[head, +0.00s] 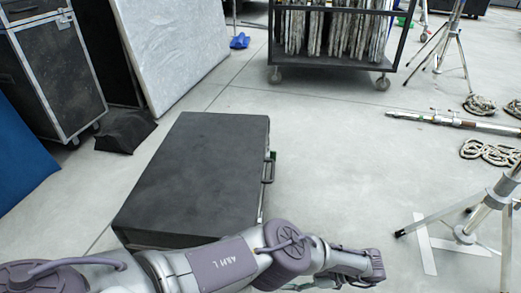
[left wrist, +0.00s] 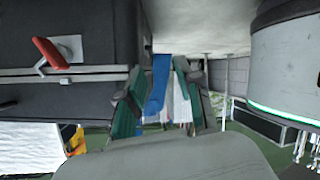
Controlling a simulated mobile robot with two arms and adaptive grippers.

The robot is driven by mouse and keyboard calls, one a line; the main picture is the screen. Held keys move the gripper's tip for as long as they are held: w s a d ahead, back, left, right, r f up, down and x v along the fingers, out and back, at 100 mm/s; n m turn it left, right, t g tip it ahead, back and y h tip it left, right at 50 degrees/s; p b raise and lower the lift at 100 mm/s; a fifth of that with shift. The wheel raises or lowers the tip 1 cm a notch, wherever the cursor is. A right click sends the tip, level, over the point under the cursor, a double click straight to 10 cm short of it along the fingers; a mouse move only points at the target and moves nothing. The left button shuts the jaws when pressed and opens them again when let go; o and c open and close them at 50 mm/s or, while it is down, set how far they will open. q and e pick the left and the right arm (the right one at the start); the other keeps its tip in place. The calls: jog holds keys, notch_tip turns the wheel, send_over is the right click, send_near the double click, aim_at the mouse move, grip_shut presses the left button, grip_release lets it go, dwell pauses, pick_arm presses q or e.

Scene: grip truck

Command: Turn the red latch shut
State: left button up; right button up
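A large black case (head: 200,165) lies on the floor in the middle of the head view, with a handle (head: 268,168) on its right side. The red latch (left wrist: 52,54) shows in the left wrist view at upper left, on a light plate on the case's dark side, tilted, just above a metal edge strip. The latch is not visible in the head view. My left gripper (left wrist: 158,100) is open, its two teal-padded fingers apart with nothing held between them. It is to the right of the latch in that view and apart from it. My right gripper is not in view.
A wheeled rack (head: 335,40) stands at the back. Tripod stands (head: 492,205) and coiled ropes (head: 490,152) are at the right. A leaning panel (head: 175,45) and a flight case (head: 50,70) are at the left.

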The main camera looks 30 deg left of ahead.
pick_arm(q)
jog(key=w+a+r+n+g+h, duration=0.15)
jog(key=w+r+n+h, duration=0.35)
jog(key=w+r+h, duration=0.85)
jog(key=w+a+r+n+t+h, duration=0.2)
jog(key=a+r+t+h, duration=0.1)
jog(key=a+r+h, duration=0.2)
jog(key=w+a+r+n+t+h, duration=0.1)
jog(key=a+r+t+h, duration=0.3)
jog(key=a+r, duration=0.5)
jog(key=shift+w+a+n+h, duration=0.25)
jog(key=shift+w+n+h, duration=0.15)
jog(key=shift+w+h, duration=0.35)
